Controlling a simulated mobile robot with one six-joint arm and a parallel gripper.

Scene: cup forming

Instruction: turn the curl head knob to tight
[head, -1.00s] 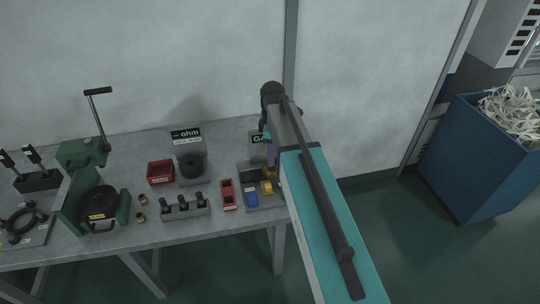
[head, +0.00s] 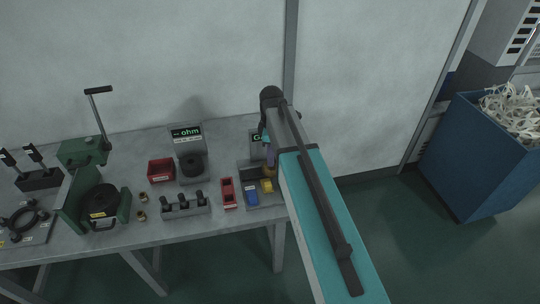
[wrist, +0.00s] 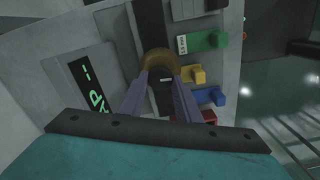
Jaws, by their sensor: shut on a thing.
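A round brown knob-like piece (wrist: 158,60) with a small pale label sits between the fingertips of my gripper (wrist: 160,80) in the wrist view. The two purple fingers lie on either side of it, and my gripper is shut on it. I cannot read the label, nor tell a tight mark. In the head view, my gripper (head: 269,154) is over the right end of the bench, and the knob is mostly hidden. A display with green characters reading GAP (wrist: 88,92) stands left of the fingers in the wrist view.
Green (wrist: 208,40), yellow (wrist: 193,75) and blue (wrist: 210,97) blocks lie close right of the fingers. On the bench (head: 110,250) stand a red bin (head: 161,170), an ohm meter (head: 186,133) and a green lever press (head: 80,152). A blue bin (head: 470,165) stands at right.

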